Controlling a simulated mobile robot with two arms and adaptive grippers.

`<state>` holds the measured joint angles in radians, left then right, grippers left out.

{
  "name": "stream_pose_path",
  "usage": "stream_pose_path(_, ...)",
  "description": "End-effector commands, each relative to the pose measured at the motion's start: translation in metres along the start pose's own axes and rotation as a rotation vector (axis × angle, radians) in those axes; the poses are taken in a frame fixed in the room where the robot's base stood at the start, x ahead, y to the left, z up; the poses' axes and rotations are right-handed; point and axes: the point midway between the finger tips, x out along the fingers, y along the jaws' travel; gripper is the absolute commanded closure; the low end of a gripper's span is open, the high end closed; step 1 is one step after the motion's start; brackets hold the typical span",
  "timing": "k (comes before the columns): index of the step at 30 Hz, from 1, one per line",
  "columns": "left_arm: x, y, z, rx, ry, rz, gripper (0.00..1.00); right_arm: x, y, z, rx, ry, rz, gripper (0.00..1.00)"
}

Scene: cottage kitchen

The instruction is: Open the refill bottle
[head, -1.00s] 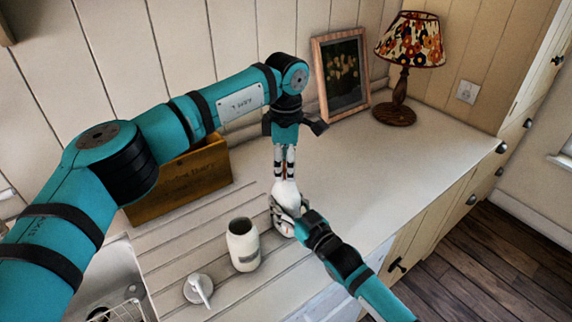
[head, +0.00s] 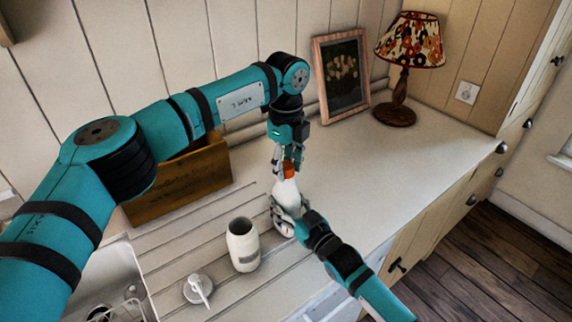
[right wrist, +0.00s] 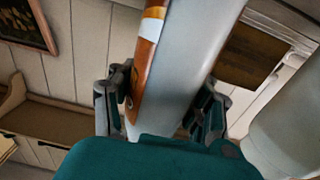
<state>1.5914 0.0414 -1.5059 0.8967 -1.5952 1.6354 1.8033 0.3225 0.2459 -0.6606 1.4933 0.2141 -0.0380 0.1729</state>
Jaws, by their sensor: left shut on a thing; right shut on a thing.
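The refill bottle (head: 287,196) is white with an orange cap (head: 289,169) and stands slightly tilted near the middle of the counter. My right gripper (head: 287,216) is shut around the bottle's lower body. In the right wrist view the bottle (right wrist: 185,60) fills the middle, with an orange label on its side, between the fingers (right wrist: 165,110). My left gripper (head: 284,168) comes down from above and is shut on the orange cap. The cap sits at the bottle's top; I cannot tell whether it is loosened.
An open white jar (head: 243,250) stands left of the bottle, and a pump lid (head: 198,289) lies nearer the sink (head: 110,275). A wooden box (head: 180,187), a framed picture (head: 342,75) and a lamp (head: 405,60) stand along the wall. The counter's right part (head: 400,155) is clear.

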Motion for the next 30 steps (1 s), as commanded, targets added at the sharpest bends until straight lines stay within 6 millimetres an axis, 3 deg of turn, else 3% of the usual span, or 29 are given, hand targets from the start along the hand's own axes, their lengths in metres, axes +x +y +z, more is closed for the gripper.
stream_pose_path(3,-0.0007,-0.0006,0.0005,-0.256,-0.001,-0.002,1.00,-0.0001,-0.0003,0.0000,-0.002,0.000,-0.001,1.00)
stream_pose_path(8,-0.0008,-0.0007,0.0007,-0.462,-0.001,-0.002,1.00,-0.0001,-0.0004,-0.0001,-0.002,0.001,-0.001,1.00)
stream_pose_path(30,-0.0029,-0.0008,0.0008,-0.467,-0.001,-0.003,1.00,-0.0001,-0.0005,0.0001,-0.001,0.000,-0.001,1.00)
